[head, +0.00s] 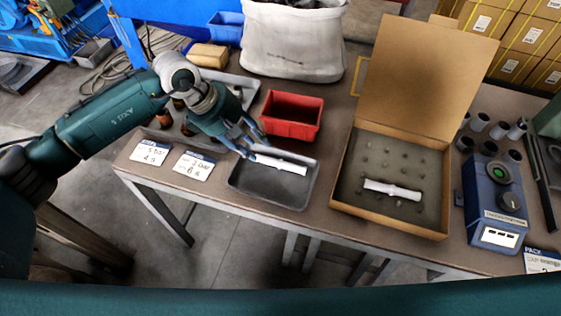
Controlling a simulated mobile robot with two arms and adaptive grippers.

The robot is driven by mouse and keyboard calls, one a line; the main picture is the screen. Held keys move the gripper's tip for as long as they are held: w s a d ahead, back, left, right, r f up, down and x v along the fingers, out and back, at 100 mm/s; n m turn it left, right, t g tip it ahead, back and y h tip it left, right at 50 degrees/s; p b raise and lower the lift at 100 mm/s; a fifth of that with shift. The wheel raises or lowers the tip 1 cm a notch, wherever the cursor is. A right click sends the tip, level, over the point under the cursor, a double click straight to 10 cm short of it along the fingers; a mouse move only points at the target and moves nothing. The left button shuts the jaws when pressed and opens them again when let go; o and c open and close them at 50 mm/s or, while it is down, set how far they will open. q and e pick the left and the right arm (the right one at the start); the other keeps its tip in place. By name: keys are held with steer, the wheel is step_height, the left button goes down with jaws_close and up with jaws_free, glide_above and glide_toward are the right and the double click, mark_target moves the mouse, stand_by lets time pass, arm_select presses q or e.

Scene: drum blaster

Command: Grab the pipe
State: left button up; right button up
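A white pipe (283,165) lies in a shallow grey tray (262,189) near the table's front edge. A second white pipe (392,189) lies on the dark foam inside an open cardboard box (437,222) to the right. My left gripper (258,149) reaches in from the left, its fingers apart and pointing toward the left end of the pipe in the tray. Its fingertips are close to that end; whether they touch it cannot be told. My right gripper is not in view.
A red bin (291,115) stands just behind the tray. A blue control box (495,200) with a green button and several dark cylinders stand at the right. Label cards (195,165) lie at the front left. A whitish sack (293,42) stands at the back.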

mark_target(265, 157)
arm_select(q)
steer(key=shift+x, duration=0.9)
steer(key=p+x, duration=0.1)
steer(key=x, duration=0.1)
steer(key=p+x, duration=0.1)
steer(key=x, duration=0.2)
steer(key=shift+w+a+f, duration=0.2)
steer(key=shift+s+f, duration=0.1)
steer(key=shift+f, duration=0.05)
jaws_close()
